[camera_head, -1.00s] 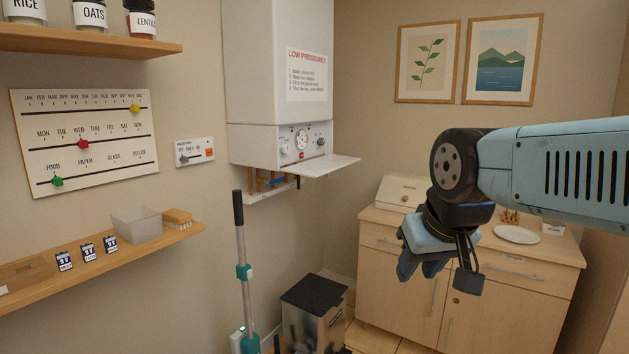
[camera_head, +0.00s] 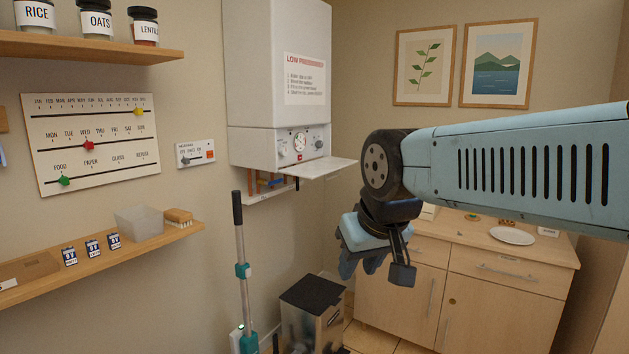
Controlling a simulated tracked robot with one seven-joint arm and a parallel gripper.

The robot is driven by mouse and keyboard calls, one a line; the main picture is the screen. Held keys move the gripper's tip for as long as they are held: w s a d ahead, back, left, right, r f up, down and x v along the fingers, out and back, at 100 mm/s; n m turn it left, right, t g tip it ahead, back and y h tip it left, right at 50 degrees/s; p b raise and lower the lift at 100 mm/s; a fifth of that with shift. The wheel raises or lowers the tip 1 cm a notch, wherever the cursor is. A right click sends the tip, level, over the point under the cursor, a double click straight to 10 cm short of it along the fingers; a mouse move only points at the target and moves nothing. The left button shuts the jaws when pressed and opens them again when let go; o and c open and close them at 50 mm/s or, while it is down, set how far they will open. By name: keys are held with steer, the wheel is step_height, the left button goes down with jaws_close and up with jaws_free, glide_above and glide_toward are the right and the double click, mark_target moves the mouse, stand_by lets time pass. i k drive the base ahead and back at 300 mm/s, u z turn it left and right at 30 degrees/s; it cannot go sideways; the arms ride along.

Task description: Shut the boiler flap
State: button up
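The white boiler (camera_head: 277,65) hangs on the back wall near the corner. Its flap (camera_head: 318,168) is open and sticks out roughly level below the control panel (camera_head: 298,144), which shows a round gauge and knobs. Coloured pipes (camera_head: 268,184) show under the boiler. My gripper (camera_head: 375,268) is to the right of the flap and lower in the picture, apart from it, pointing downward.
A wooden cabinet (camera_head: 503,293) with a plate (camera_head: 511,236) on top stands behind my arm. A bin (camera_head: 312,305) and an upright pole with teal fittings (camera_head: 241,270) stand below the boiler. Wall shelves (camera_head: 110,252) are on the left. The space before the flap looks clear.

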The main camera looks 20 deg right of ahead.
mark_target(312, 170)
steer(key=u, duration=0.05)
steer(key=i, duration=1)
steer(key=z, duration=0.1)
